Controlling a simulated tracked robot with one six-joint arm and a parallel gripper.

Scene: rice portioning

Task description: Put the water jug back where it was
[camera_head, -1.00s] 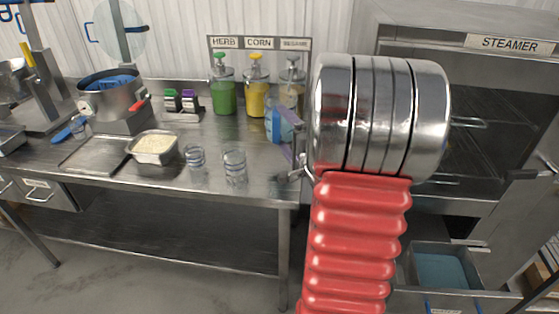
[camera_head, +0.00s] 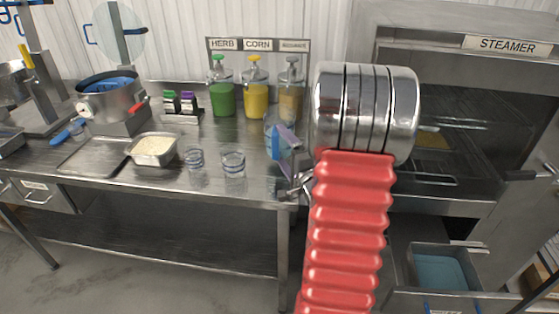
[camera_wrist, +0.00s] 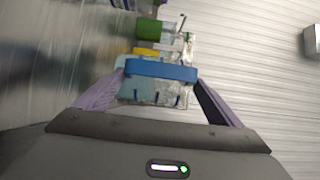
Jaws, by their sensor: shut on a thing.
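The water jug (camera_head: 271,142) is clear, with blue markings and a blue handle. It is at the right end of the steel table in the head view, partly hidden by my gripper and arm. My gripper (camera_head: 287,146) has pale purple fingers and is shut on the jug's handle. In the wrist view the blue handle of the jug (camera_wrist: 160,70) spans between the two fingers of my gripper (camera_wrist: 162,78). I cannot tell whether the jug's base touches the table.
Green herb (camera_head: 222,98), yellow corn (camera_head: 256,98) and sesame (camera_head: 290,100) dispensers stand behind the jug. Two glasses (camera_head: 194,159) (camera_head: 233,164) and a rice pan (camera_head: 153,150) are to its left. The steamer (camera_head: 470,70) is on the right. Table (camera_head: 215,135) between glasses and dispensers is bare.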

